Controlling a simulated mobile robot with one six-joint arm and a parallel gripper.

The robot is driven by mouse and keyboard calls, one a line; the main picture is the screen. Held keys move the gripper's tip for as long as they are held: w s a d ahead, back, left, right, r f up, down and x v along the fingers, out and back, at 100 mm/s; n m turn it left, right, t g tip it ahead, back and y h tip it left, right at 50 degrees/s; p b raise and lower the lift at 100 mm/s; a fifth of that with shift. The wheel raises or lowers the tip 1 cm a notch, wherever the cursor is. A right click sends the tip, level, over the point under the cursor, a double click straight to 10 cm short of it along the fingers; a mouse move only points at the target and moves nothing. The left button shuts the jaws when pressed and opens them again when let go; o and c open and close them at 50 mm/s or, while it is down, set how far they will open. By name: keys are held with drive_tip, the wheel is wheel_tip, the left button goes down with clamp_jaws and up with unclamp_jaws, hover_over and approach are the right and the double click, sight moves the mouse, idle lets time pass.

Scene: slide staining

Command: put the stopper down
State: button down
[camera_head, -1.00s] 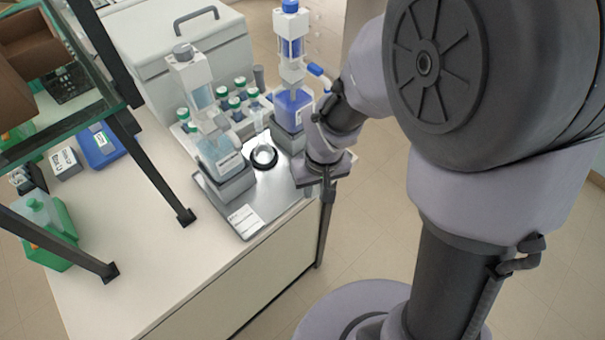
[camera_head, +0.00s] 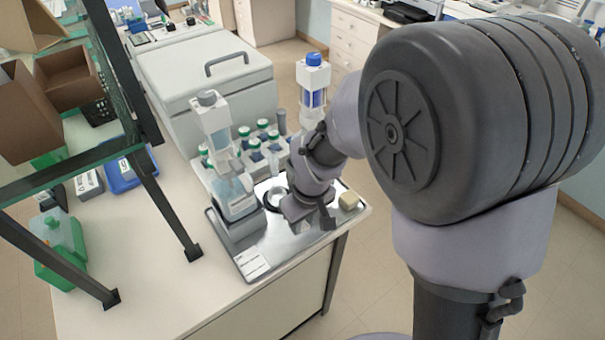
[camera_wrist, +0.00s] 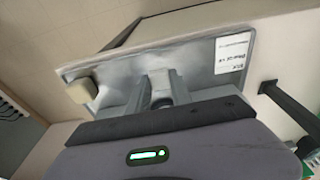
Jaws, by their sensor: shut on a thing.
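My gripper (camera_head: 318,220) is low over the right front part of the metal tray (camera_head: 300,245), left of a cream block. In the wrist view its two grey fingers (camera_wrist: 157,90) point down at the tray's shiny surface (camera_wrist: 195,62). The gripper is shut on the stopper, which is mostly hidden by the fingers. I cannot make out its shape, or whether it touches the tray. A round white dish (camera_head: 277,196) lies on the tray just left of the gripper, partly covered by it.
The cream block (camera_head: 349,200) sits at the tray's right corner; it also shows in the wrist view (camera_wrist: 80,91). A dispenser bottle (camera_head: 235,195) stands on the left, with green-capped bottles (camera_head: 262,135) behind. A blue-capped dispenser (camera_head: 314,75) is behind my arm. A shelf post (camera_head: 170,200) stands left.

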sight(304, 224)
drive_tip(key=shift+w+d+f, duration=0.1)
drive_tip(key=shift+w, duration=0.4)
drive_tip(key=shift+w+d+f, duration=0.1)
drive_tip(key=shift+w, duration=0.35)
wheel_tip(304, 224, down, 3)
drive_tip(key=shift+s+f+b, duration=0.1)
drive_tip(key=shift+b, duration=0.8)
drive_tip(key=shift+f, duration=0.25)
drive_tip(key=c, duration=1.1)
unclamp_jaws()
drive_tip(key=shift+r, duration=0.1)
drive_tip(key=shift+c, duration=0.2)
